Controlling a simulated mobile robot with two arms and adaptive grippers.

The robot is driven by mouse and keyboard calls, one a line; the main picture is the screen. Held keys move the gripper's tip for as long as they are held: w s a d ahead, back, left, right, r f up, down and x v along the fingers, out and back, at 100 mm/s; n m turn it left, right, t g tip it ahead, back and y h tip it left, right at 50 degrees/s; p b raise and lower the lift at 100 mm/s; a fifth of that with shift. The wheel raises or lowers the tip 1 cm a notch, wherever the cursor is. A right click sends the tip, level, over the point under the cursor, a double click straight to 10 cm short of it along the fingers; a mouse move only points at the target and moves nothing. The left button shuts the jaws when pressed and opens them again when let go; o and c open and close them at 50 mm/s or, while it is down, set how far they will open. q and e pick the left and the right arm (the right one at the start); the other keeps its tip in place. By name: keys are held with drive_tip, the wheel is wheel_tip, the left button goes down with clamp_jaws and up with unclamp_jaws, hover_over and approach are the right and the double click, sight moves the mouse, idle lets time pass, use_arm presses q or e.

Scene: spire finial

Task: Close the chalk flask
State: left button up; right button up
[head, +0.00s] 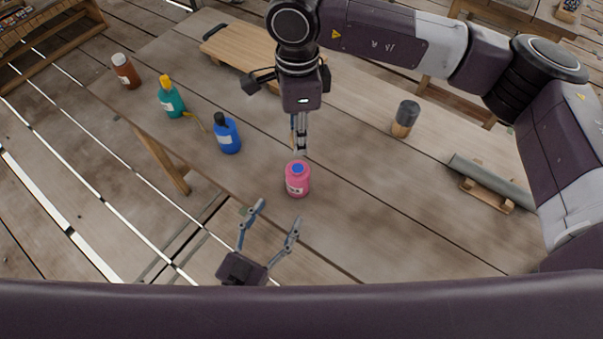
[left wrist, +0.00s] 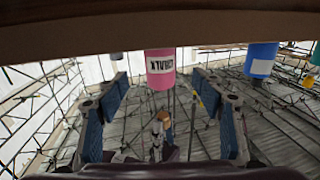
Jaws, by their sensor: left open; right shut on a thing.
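The chalk flask (head: 297,184) is a pink bottle with a white label, upright on the wooden table. Its lower part also shows in the left wrist view (left wrist: 160,64), with the label upside down. A blue cap (head: 298,168) shows at its top. My right gripper (head: 301,151) reaches down from the far side and is shut on the cap. I cannot tell whether the cap is seated on the neck. My left gripper (head: 278,211) is open and empty, nearer than the flask and pointing toward it, with a gap between.
A blue bottle (head: 227,136), a teal bottle (head: 171,101) and a brown bottle (head: 126,72) stand to the left. A cutting board (head: 237,48) lies at the back. A dark-topped wooden jar (head: 405,119) and a grey cylinder on a cradle (head: 492,182) are at right.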

sight(299, 179)
use_arm(q)
drive_tip(key=shift+s+a+r, duration=0.15)
drive_tip(key=shift+s+a, duration=0.05)
drive_tip(key=shift+s, duration=0.2)
drive_tip(key=x, duration=1.2)
drive_tip(key=shift+w, duration=0.15)
drive_tip(key=shift+c, duration=0.3)
clamp_jaws()
